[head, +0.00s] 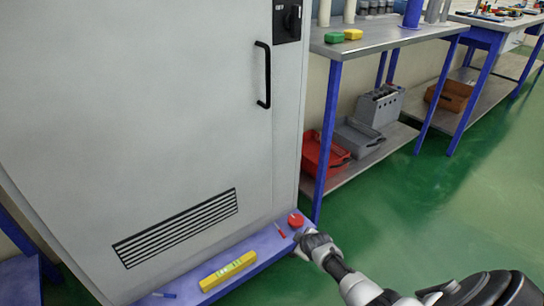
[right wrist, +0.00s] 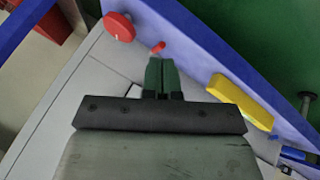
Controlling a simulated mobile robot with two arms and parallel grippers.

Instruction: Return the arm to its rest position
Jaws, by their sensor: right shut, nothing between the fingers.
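My right arm comes in from the lower right of the head view, and its gripper (head: 303,243) is beside the right end of the blue ledge. In the right wrist view the dark green fingers (right wrist: 162,76) are together, with nothing between them. The fingers point toward a small red object (right wrist: 158,48); I cannot tell the gap. My left gripper is not in view.
A grey cabinet (head: 150,100) with a black handle (head: 263,75) stands above the blue ledge (head: 262,245). On the ledge are a yellow spirit level (head: 228,270) and a red round piece (head: 296,220). A workbench (head: 385,38) stands right. Green floor (head: 410,215) is open.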

